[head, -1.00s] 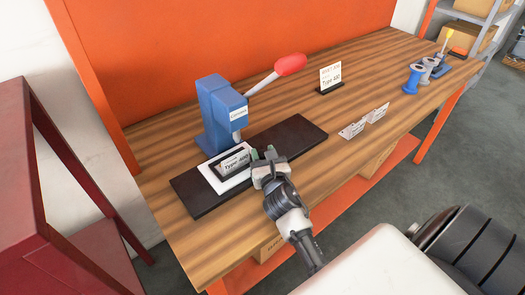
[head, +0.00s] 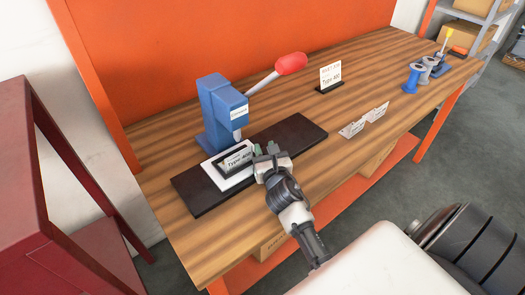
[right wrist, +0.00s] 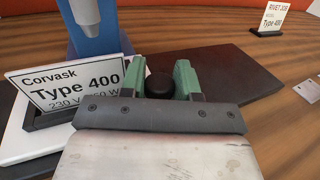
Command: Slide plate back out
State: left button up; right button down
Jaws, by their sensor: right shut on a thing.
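The white plate (head: 213,176) lies on a long black base (head: 195,198) in front of the blue press (head: 217,115). It carries a tilted card reading "Corvask Type 400" in a dark holder, and it also shows in the right wrist view (right wrist: 22,142). My right gripper (head: 266,151) is at the plate's right side. In the right wrist view its green fingers (right wrist: 160,80) are on both sides of a round black knob (right wrist: 159,85), shut on it. How the knob joins the plate is hidden. My left gripper is out of view.
The press has a raised lever with a red knob (head: 291,64). A "Rivet job, Type 400" sign (head: 330,77) stands behind on the wooden bench. The base's right part is clear.

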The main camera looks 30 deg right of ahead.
jog(key=d, duration=1)
jog(key=w+d, duration=0.1)
jog(key=d, duration=0.4)
jog(key=shift+d+r, duration=0.1)
jog(key=shift+d, duration=0.15)
jog(key=c, duration=1.2)
grip_release()
jog(key=shift+d, duration=0.15)
jog(key=shift+o, duration=0.2)
jog(key=shift+s+a, duration=0.2)
jog(key=shift+s, duration=0.1)
jog(key=b+v, duration=0.1)
jog(key=v, duration=0.9)
